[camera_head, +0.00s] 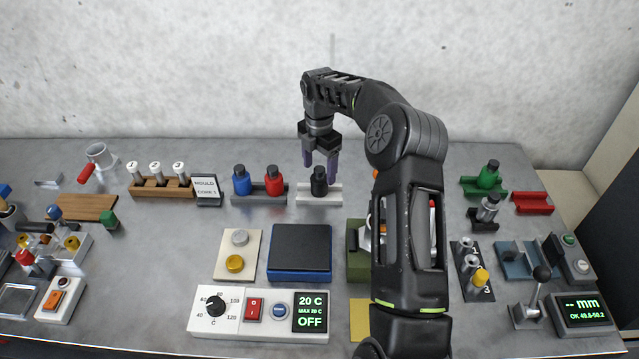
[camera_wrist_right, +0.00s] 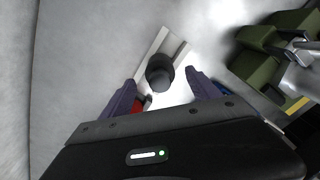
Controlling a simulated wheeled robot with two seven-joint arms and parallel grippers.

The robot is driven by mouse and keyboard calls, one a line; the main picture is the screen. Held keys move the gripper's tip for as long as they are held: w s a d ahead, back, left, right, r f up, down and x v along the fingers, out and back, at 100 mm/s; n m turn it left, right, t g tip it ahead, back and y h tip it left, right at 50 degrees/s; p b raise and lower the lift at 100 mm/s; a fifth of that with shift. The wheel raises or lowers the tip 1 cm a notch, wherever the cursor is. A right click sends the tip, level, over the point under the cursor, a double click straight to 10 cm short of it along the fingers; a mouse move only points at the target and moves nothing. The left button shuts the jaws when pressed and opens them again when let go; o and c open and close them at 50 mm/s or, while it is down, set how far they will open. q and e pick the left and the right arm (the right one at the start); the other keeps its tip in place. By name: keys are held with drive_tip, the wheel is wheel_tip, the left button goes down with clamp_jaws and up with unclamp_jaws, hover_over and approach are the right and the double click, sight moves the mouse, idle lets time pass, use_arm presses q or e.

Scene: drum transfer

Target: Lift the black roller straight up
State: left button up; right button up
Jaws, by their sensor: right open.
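The black roller (camera_head: 319,182) stands upright in a light grey holder (camera_head: 332,198) at the back middle of the bench. My right gripper (camera_head: 320,166) is open just above it, its two purple fingers spread to either side of the roller's top in the head view. In the right wrist view the roller (camera_wrist_right: 160,74) and its holder (camera_wrist_right: 177,50) lie ahead of the fingers, between their lines, with a gap to each finger. I cannot tell whether the fingers reach down to the roller's height. My left gripper does not show.
A blue roller (camera_head: 242,181) and a red roller (camera_head: 274,182) stand in a dark holder just left. A dark pad (camera_head: 300,250) and a control panel (camera_head: 258,314) lie in front. The bench behind the holder is clear.

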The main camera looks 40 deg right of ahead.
sight(320, 180)
wheel_tip(320, 180, down, 5)
drive_tip(key=b, duration=0.2)
drive_tip(key=shift+f+b, duration=0.1)
drive_tip(key=shift+b, duration=0.25)
clamp_jaws()
idle(0.8)
